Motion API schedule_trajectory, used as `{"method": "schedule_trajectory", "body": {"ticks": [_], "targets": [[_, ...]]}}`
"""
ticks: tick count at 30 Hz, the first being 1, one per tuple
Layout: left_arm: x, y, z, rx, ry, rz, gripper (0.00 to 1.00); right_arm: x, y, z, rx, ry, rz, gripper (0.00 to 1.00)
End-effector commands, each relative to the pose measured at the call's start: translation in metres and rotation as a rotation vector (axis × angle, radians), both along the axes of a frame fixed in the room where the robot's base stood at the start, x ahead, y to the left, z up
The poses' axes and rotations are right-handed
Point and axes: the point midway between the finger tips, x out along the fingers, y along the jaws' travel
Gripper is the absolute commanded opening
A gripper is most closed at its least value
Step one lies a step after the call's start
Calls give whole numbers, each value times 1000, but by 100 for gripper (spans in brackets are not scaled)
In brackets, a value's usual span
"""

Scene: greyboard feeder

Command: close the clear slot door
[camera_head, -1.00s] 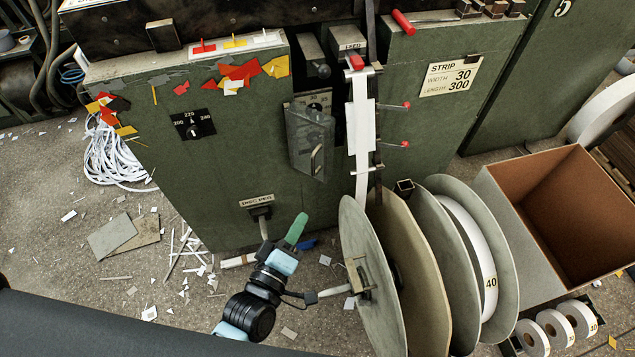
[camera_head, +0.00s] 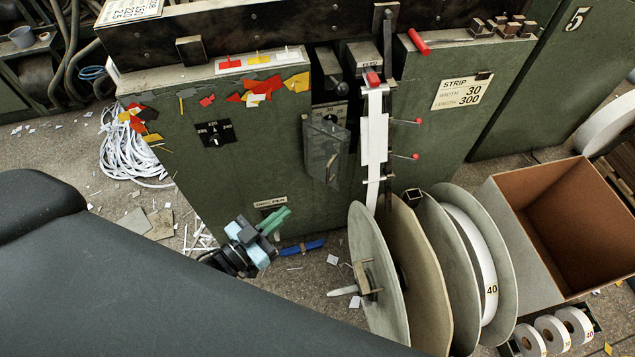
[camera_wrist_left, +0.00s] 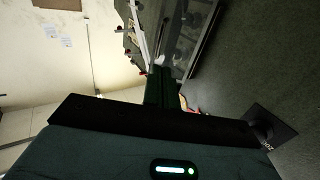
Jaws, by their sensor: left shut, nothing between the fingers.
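The clear slot door (camera_head: 325,150) is a smoky see-through panel with a small handle, on the front of the green machine (camera_head: 235,165). It stands ajar, angled out at the left of the white strip (camera_head: 374,130). My left gripper (camera_head: 282,215), with green fingers, is shut and empty. It is below and left of the door, apart from it in the head view. In the left wrist view the dark fingers (camera_wrist_left: 158,86) point toward a clear panel (camera_wrist_left: 188,35), apparently the door; the gap is hard to judge. My right gripper is not in view.
Large grey reel discs (camera_head: 380,275) stand right of my left gripper, below the strip. Two red-tipped pins (camera_head: 415,156) stick out right of the strip. An open brown box (camera_head: 570,225) stands at the right. Paper scraps litter the floor.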

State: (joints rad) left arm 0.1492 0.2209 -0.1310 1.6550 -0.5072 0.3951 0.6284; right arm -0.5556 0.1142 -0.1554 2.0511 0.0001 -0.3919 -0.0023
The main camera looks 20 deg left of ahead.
Motion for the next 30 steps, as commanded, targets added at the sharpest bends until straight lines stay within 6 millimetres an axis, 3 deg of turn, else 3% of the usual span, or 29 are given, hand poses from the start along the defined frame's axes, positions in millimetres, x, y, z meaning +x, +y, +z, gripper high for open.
{"method": "schedule_trajectory", "body": {"ticks": [15, 21, 30], "targets": [[87, -37, 1, -5, -1, 1, 0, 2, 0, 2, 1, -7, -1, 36], [105, -44, 0, -4, 1, 0, 0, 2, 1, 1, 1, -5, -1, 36], [110, -46, 0, -4, 1, 0, 0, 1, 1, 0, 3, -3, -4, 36]]}}
